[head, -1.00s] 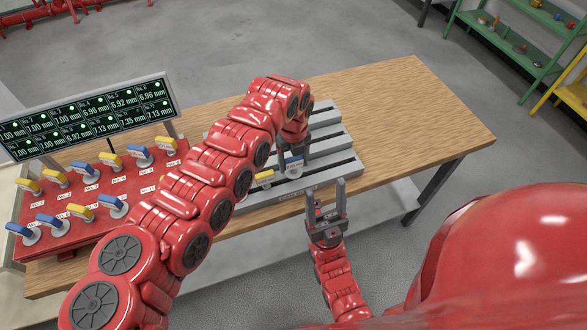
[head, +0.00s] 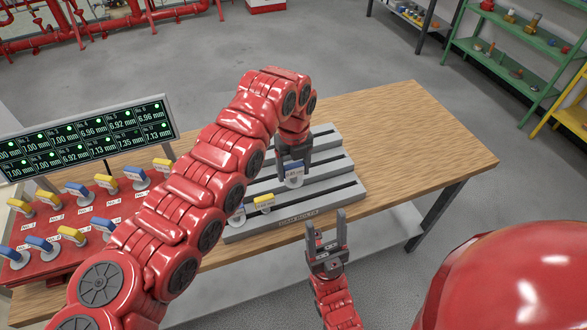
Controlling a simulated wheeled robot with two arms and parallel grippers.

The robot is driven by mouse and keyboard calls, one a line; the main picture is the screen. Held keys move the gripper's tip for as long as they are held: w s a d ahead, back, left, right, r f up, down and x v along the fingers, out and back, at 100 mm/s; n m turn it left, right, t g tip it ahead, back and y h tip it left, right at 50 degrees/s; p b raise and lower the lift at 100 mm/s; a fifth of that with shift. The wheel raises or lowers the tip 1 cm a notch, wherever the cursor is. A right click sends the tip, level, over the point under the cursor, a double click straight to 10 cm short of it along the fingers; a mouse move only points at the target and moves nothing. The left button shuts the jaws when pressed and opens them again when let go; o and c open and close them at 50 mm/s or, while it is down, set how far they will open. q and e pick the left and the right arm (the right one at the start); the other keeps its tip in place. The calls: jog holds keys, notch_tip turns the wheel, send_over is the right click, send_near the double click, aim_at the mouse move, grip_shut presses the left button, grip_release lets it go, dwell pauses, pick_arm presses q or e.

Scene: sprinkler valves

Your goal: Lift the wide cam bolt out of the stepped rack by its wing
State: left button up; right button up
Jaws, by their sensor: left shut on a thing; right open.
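The stepped rack (head: 336,183) is a grey block with dark slots on the wooden table. My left gripper (head: 293,168) is shut on the blue wing of a cam bolt (head: 294,180) with a pale round disc. The bolt hangs upright over the rack's middle, and its disc looks clear of the slots. A yellow-winged bolt (head: 263,202) stands in the front step. Another blue-winged bolt (head: 237,214) is partly hidden by my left arm at the rack's left end. My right gripper (head: 326,220) is open and empty in front of the rack's front edge.
A red board (head: 100,213) with several blue and yellow winged bolts lies at the left, partly behind my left arm. A display (head: 90,138) with green readings stands behind it. The table's right part (head: 410,150) is clear.

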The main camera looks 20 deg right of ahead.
pick_arm(q)
jog(key=shift+r+p, duration=0.55)
jog(key=shift+r, duration=2.5)
